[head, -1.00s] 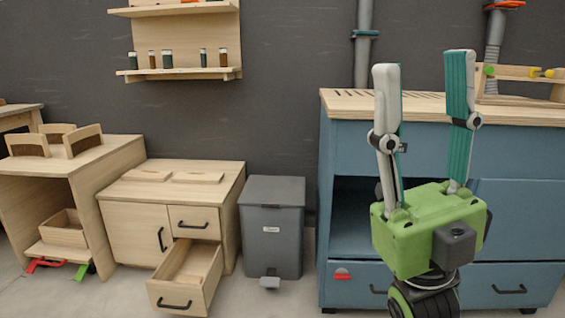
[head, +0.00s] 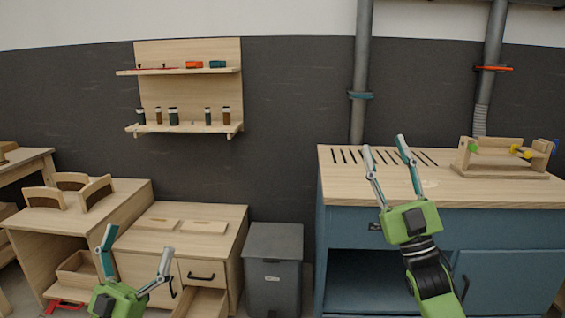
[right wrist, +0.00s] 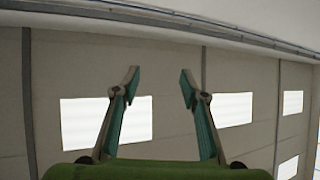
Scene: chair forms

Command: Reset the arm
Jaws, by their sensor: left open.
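My left gripper (head: 136,262) is at the bottom left of the head view, fingers spread and empty, in front of the wooden cabinet. My right gripper (head: 385,144) is in front of the blue workbench (head: 346,223), fingers pointing up and apart, with nothing between them. In the right wrist view the right gripper (right wrist: 159,78) also shows open and empty, against a pale wall with bright windows.
A wooden cabinet (head: 205,247) with a pulled-out drawer (head: 203,303) stands at left beside a grey bin (head: 274,262). A wooden desk (head: 127,196) is further left. A wall shelf (head: 187,128) holds small jars. A wooden rack (head: 500,172) stands on the workbench.

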